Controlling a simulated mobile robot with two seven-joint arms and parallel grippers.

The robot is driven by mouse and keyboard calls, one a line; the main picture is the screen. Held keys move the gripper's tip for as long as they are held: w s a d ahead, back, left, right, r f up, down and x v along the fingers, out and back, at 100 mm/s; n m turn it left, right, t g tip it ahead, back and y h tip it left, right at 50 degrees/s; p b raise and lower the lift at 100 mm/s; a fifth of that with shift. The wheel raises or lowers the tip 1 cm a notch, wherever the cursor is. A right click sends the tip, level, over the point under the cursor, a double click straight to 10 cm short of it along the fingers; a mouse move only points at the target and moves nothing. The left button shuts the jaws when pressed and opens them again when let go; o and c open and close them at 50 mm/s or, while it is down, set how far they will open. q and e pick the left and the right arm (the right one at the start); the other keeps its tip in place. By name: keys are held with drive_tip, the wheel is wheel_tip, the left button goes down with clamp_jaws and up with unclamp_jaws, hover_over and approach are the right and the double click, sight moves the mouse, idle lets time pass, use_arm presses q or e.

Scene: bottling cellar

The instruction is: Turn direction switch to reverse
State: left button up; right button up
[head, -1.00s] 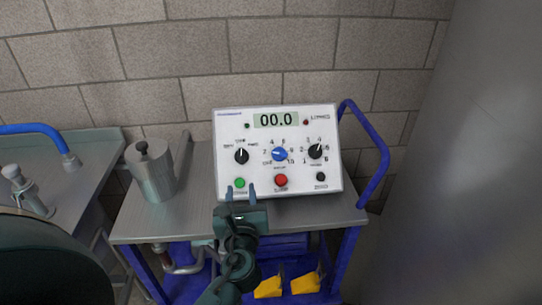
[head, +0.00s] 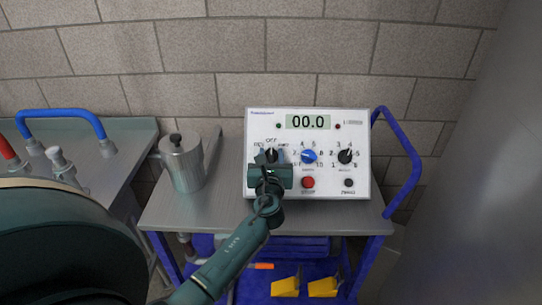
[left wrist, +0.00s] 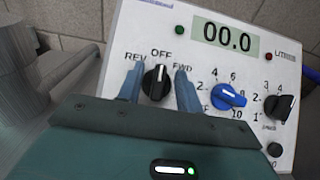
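The direction switch is a black knob (left wrist: 155,83) on the left of a white control panel (head: 356,185), below the labels REV, OFF and FWD. Its white pointer line aims up at OFF. My left gripper (head: 270,157) is in front of the panel at this knob. In the left wrist view its two fingers (left wrist: 158,78) stand open, one on each side of the knob, with visible gaps. I cannot tell whether either finger touches it. The knob is partly hidden by the gripper in the head view. My right gripper is not in view.
A blue knob (head: 309,156), another black knob (head: 346,156) and a red button (head: 308,183) are to the right on the panel. The display (head: 308,122) reads 00.0. A metal pot (head: 182,165) stands left on the steel cart (head: 330,222). Blue handrail (head: 414,165) at right.

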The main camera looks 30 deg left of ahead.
use_arm(q)
drive_tip(key=shift+a, duration=0.1)
drive_tip(key=shift+c, duration=0.4)
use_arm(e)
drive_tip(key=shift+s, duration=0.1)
use_arm(q)
clamp_jaws()
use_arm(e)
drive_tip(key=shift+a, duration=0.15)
